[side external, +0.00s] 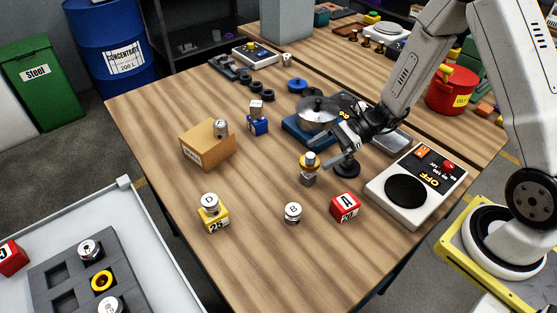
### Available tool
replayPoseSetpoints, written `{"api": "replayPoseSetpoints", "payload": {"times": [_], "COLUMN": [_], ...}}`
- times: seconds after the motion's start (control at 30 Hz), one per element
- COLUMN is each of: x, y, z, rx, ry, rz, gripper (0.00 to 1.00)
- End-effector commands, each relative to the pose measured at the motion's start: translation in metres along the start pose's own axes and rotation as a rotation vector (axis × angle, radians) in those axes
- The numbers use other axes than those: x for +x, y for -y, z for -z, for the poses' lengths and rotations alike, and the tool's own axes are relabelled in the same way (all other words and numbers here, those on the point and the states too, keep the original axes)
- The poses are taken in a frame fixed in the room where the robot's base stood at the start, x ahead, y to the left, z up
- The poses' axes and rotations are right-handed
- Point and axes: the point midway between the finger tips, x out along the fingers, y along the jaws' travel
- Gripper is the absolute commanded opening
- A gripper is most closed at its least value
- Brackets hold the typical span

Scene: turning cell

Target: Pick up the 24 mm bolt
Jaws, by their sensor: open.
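No label reading 24 is legible, so I cannot tell which piece is the 24 mm bolt. A silver round piece marked B (293,213) stands on the bare wood in front. A silver piece marked D (210,201) sits on a yellow block marked 25 (214,221). Another silver piece (221,128) is at the cardboard box, and a grey one (256,108) sits on a blue block (258,126).
A red block marked A (345,207) and a white control box (406,204) stand right of B. A lidded pot (317,113) is behind my gripper. A cardboard box (207,150) is at left. A grey slotted tray (66,278) is at lower left.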

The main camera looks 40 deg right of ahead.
Motion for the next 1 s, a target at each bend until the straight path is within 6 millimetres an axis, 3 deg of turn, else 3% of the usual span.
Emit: {"api": "replayPoseSetpoints", "payload": {"times": [0.33,0.73,1.0], "x": [0.008,0.047,0.055], "y": [0.000,-0.001,-0.001], "z": [0.000,0.000,0.000], "rx": [-0.001,-0.001,-0.001], "ry": [-0.001,-0.001,-0.001], "rz": [-0.001,-0.003,0.000], "gripper": [1.00,1.00,1.00]}}
